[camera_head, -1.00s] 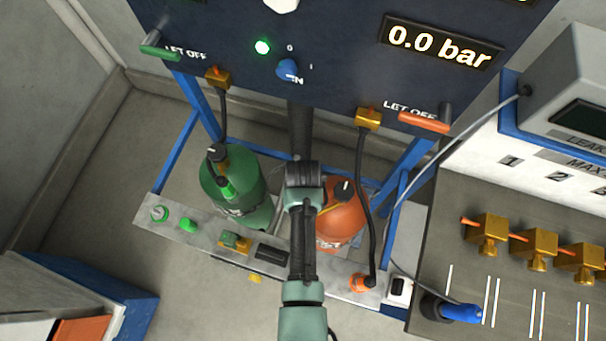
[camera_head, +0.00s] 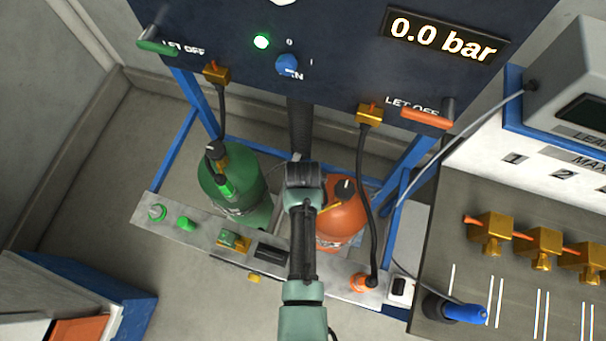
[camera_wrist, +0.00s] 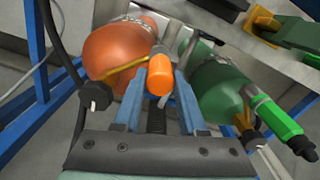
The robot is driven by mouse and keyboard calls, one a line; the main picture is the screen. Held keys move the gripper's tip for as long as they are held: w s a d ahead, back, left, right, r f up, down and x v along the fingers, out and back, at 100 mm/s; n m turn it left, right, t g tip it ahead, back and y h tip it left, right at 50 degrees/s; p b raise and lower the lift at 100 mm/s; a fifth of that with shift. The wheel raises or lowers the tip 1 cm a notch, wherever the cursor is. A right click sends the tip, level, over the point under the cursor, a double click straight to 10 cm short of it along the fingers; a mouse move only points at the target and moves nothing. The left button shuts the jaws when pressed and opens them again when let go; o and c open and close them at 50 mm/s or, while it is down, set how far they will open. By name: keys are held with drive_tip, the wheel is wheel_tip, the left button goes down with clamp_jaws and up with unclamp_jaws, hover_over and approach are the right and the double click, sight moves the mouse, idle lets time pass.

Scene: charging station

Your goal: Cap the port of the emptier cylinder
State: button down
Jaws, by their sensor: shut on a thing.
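In the wrist view my gripper (camera_wrist: 158,75) is shut on a small orange cap (camera_wrist: 158,80). It is held between the orange cylinder (camera_wrist: 112,50) and the green cylinder (camera_wrist: 222,88), and looks apart from both. The orange cylinder, also in the head view (camera_head: 342,218), has a black valve knob (camera_wrist: 96,96) and a brass bar; its port is not clearly visible. The green cylinder, also in the head view (camera_head: 225,190), has a bright green hose connector (camera_wrist: 283,122) at its valve. My arm hides the gripper and part of the orange cylinder in the head view.
A grey front rail (camera_head: 200,233) carries green fittings and an orange socket (camera_head: 363,283) with a black hose. The blue panel (camera_head: 330,75) with levers and a 0.0 bar display (camera_head: 443,36) stands behind. A bench with brass valves (camera_head: 490,232) is at right.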

drive_tip(key=shift+f+b, duration=1.25)
drive_tip(key=shift+f, duration=0.5)
drive_tip(key=shift+c, duration=1.9)
unclamp_jaws()
drive_tip(key=shift+r, duration=0.1)
wheel_tip(320, 180, up, 13)
